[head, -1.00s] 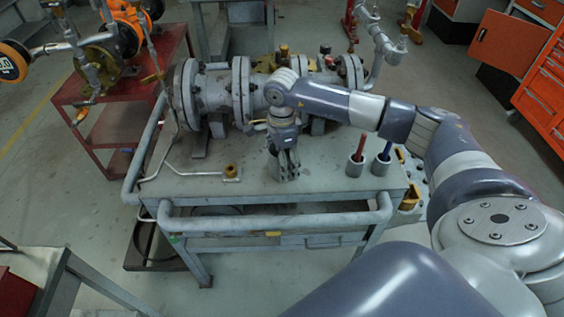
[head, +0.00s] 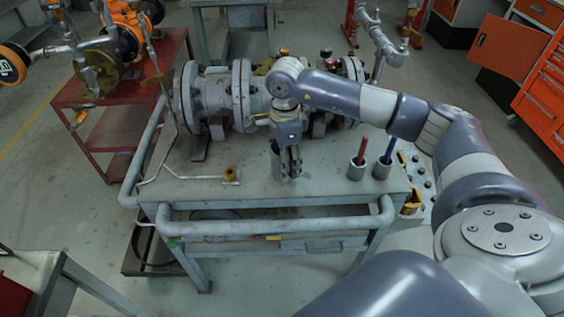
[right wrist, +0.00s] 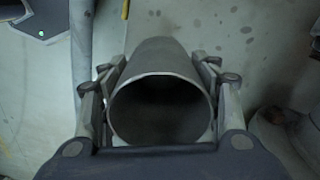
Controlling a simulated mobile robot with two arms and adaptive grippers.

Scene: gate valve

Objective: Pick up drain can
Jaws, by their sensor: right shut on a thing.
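The drain can (right wrist: 160,105) is a plain grey open-topped cylinder. In the right wrist view I look into its dark mouth, and it stands between the two fingers. My right gripper (head: 287,163) reaches down over the front middle of the bench and is shut on the can, with a finger on each side. In the head view the can (head: 279,172) is mostly hidden by the fingers. I cannot tell whether its base touches the bench top. My left gripper is not in view.
The grey bench (head: 320,191) has a front rail (head: 270,225). A flanged gate valve body (head: 215,97) lies behind my gripper. Two grey cups with a red (head: 362,150) and a blue handle (head: 389,150) stand to the right. A bent pipe (head: 190,177) lies to the left.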

